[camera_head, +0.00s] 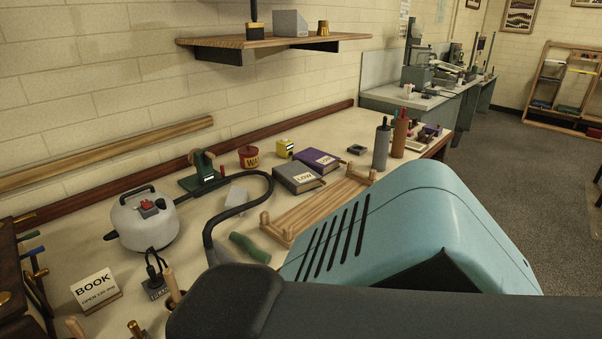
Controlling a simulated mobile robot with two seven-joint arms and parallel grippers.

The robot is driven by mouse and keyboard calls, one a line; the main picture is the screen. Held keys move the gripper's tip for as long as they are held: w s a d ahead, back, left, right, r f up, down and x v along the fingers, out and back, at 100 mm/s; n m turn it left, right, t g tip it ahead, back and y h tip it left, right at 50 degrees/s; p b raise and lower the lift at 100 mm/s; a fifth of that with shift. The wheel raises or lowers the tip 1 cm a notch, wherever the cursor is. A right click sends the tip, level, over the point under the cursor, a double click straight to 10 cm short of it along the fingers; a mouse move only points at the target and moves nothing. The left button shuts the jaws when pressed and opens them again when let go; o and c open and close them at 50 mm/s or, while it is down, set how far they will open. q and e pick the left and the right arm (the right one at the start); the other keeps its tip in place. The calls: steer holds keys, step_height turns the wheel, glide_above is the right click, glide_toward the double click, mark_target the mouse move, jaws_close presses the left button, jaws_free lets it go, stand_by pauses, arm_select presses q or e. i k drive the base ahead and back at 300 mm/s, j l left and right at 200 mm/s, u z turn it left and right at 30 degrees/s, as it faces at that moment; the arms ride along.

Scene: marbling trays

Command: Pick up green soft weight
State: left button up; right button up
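A green soft weight (250,247), a short rounded roll, lies on the pale workbench near the middle of the head view. It lies beside a black hose, left of the near end of a wooden rack. Nothing holds it. Neither of my grippers shows in this view, so I cannot see whether they are open or shut.
The workbench (108,255) also bears a grey round pot (143,222), a black hose (263,179), a wooden rack (318,209), a grey book (298,177), a purple book (317,161) and a BOOK sign (96,288). A shelf (262,45) overhangs the back. The lower right is blocked from view.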

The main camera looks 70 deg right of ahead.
mark_target(261, 256)
steer(key=z, duration=3.05)
